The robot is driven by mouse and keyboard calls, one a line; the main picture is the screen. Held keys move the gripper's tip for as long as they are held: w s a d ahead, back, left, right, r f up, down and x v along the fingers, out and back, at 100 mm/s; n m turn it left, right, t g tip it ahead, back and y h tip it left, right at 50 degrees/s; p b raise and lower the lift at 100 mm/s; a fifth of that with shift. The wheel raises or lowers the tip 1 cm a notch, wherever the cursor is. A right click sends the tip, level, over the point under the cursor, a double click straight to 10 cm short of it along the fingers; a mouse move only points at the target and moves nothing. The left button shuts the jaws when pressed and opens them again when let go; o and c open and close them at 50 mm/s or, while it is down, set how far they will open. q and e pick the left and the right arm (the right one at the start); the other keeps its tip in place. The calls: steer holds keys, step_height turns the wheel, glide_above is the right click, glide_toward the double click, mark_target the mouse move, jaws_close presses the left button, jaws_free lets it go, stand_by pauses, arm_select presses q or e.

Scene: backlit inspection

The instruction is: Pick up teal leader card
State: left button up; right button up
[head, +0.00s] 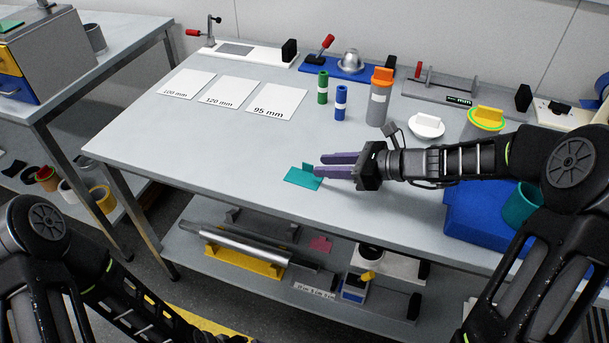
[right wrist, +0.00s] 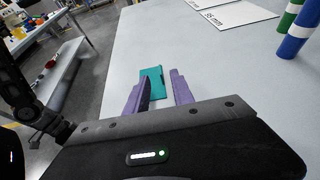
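The teal leader card (head: 303,178) lies on the grey table top near its front edge, with a small raised tab on its far side. In the right wrist view the card (right wrist: 151,85) shows ahead, partly hidden by the left-hand finger. My right gripper (head: 318,165) reaches in from the right with its purple fingers at the card's right end. In the right wrist view the fingers (right wrist: 161,88) are apart with a gap between them; I cannot tell whether they touch the card. My left gripper is not in view; only part of my left arm shows at lower left.
White cards (head: 229,92) marked with millimetre sizes lie at the back left. A green cylinder (head: 323,88), a blue cylinder (head: 340,103) and a grey, orange-topped bottle (head: 377,105) stand behind my gripper. A blue bin (head: 462,222) is at right. The table left of the card is clear.

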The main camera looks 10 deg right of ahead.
mark_target(304, 174)
steer(key=x, duration=0.4)
steer(key=shift+w+f, duration=0.1)
steer(key=shift+w, duration=0.05)
stand_by(0.4)
jaws_close()
